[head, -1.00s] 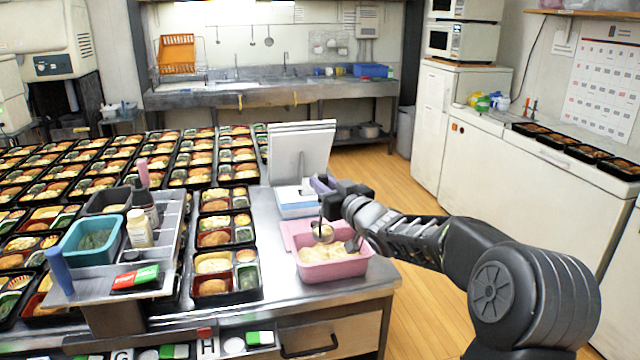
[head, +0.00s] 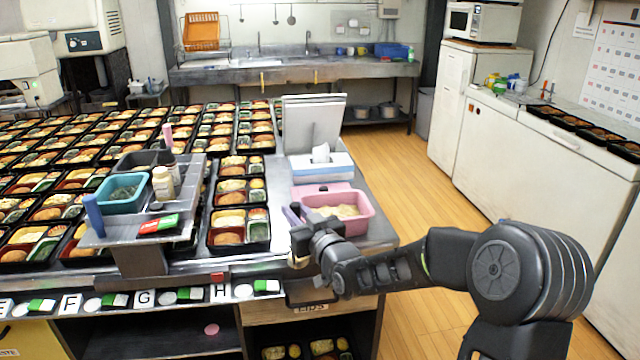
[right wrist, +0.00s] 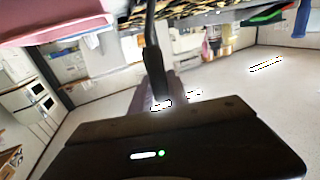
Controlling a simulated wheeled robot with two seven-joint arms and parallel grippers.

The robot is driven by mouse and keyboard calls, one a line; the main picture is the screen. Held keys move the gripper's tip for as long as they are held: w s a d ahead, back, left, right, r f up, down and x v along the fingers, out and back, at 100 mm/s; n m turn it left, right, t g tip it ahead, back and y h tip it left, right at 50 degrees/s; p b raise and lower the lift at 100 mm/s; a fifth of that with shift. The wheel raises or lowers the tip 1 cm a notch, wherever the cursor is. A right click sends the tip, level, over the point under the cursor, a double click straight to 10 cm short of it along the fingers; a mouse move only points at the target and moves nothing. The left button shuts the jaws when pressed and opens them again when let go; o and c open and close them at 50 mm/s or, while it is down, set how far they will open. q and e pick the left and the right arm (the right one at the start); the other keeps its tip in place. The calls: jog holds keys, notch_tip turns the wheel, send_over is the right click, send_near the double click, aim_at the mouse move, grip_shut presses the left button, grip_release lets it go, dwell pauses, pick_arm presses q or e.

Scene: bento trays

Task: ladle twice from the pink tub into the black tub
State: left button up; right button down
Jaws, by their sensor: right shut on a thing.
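The pink tub (head: 358,225) stands on the steel counter and holds pale yellow food. It also shows at the top left of the right wrist view (right wrist: 50,28). The black tub (head: 142,161) sits on the raised grey shelf, behind the teal tub. My right gripper (head: 294,216) is at the left front of the pink tub, outside it. It is shut on the ladle, whose dark handle (right wrist: 152,55) shows in the right wrist view. I cannot make out the ladle's bowl or its contents clearly. My left gripper is not in view.
The grey shelf (head: 185,205) also carries a teal tub (head: 122,204), bottles and a red-green packet (head: 158,224). Filled bento trays (head: 240,245) cover the counter to the left. A white tissue box (head: 320,171) and a tilted white panel (head: 314,125) stand behind the pink tub.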

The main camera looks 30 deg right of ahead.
jog(key=s+a+f, duration=0.2)
jog(key=a+f, duration=0.4)
jog(key=f, duration=0.1)
jog(key=s+a+f, duration=0.3)
jog(key=a+f, duration=0.4)
jog(key=shift+s, duration=0.3)
